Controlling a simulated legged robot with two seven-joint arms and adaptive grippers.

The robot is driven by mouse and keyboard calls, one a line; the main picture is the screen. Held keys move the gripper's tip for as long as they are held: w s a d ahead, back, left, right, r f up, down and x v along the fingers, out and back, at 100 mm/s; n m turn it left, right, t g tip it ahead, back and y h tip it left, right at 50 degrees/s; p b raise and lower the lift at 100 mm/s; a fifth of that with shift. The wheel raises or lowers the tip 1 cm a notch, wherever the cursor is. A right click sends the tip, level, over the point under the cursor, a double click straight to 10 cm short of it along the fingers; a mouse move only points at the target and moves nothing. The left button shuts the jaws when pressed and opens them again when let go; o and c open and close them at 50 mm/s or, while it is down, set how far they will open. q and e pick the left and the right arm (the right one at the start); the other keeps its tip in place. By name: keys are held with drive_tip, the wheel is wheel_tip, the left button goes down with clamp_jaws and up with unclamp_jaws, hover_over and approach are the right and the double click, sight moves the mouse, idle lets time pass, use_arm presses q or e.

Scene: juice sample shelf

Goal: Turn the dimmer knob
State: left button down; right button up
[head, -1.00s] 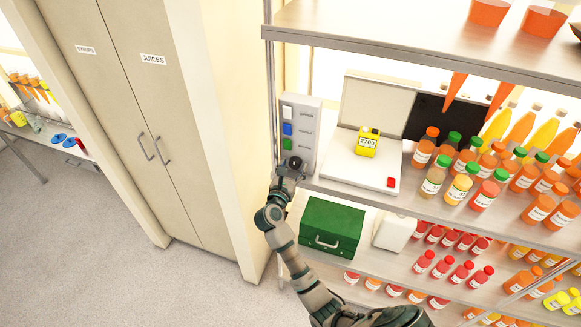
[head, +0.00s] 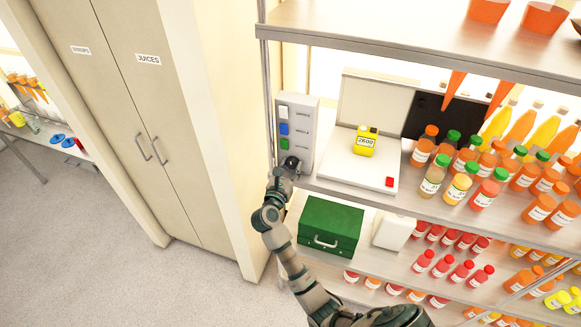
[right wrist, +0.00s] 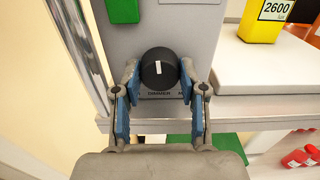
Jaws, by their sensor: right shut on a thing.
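The black dimmer knob (right wrist: 160,68) with a white mark sits low on the grey switch panel (right wrist: 200,35) in the right wrist view. My right gripper (right wrist: 160,80) is shut on the knob, a blue-padded finger on each side. The white mark is close to upright, slightly tilted. In the head view my right gripper (head: 289,165) reaches the lower part of the panel (head: 305,125) and hides most of the knob. A yellow meter (head: 366,142) on the white board to the right reads 2600. My left gripper is not in view.
White, blue and green switches (head: 284,129) sit above the knob. A metal shelf post (head: 267,95) stands close left of the panel. A green box (head: 330,226) is on the shelf below. Several juice bottles (head: 484,190) stand to the right.

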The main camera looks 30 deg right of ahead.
drive_tip(key=n, duration=0.6)
drive_tip(key=shift+a+r+n, duration=0.1)
drive_tip(key=shift+r+n, duration=0.1)
drive_tip(key=shift+n, duration=0.2)
drive_tip(key=n, duration=0.3)
drive_tip(key=shift+w, duration=0.1)
drive_tip(key=shift+a+f+n, duration=0.1)
drive_tip(key=shift+n, duration=1.9)
drive_tip(key=o, duration=1.1)
drive_tip(key=shift+w+a+f, duration=0.1)
drive_tip(key=shift+a, duration=0.3)
drive_tip(key=v, duration=1.2)
drive_tip(key=shift+a, duration=0.15)
